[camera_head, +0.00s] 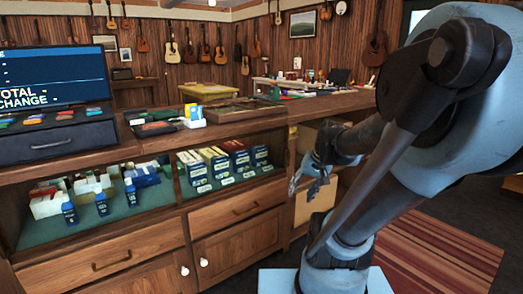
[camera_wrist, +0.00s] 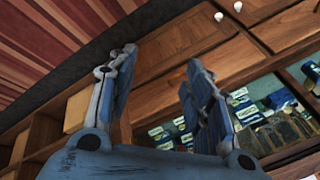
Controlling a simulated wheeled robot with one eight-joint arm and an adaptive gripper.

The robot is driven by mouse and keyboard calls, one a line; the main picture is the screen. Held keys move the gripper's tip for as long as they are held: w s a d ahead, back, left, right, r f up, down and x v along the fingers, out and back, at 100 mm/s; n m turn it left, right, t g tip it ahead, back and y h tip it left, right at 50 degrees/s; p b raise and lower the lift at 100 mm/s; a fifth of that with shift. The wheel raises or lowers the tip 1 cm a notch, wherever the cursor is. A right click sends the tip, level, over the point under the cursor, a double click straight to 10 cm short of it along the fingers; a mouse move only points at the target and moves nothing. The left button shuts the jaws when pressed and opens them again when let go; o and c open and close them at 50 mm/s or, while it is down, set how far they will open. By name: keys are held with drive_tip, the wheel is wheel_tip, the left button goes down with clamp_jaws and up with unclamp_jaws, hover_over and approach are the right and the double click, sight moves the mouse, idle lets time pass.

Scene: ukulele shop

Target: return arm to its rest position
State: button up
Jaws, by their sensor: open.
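My gripper (camera_head: 308,182) is in front of the right end of the wooden counter in the head view, beside the open shelves. In the wrist view my gripper (camera_wrist: 158,85) has its two fingers spread apart with nothing between them. My blue-grey arm fills the right side of the head view, folded with its elbow high and close to the camera. The forearm end hides part of the counter's right end.
The counter (camera_head: 237,208) has a glass-fronted case with boxes (camera_head: 222,160) and blue bottles (camera_head: 101,204). A register screen (camera_head: 52,77) stands at left. Ukuleles (camera_head: 172,50) hang on the back wall. A striped rug (camera_head: 440,255) lies on open floor at right.

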drive_tip(key=s+d+f+n+g+h, duration=0.1)
drive_tip(key=s+d+f+h, duration=0.2)
drive_tip(key=s, duration=0.6)
drive_tip(key=shift+d+f+n, duration=0.3)
drive_tip(key=shift+d+f, duration=0.05)
drive_tip(key=shift+d, duration=0.55)
drive_tip(key=c, duration=0.3)
drive_tip(key=shift+a, duration=0.1)
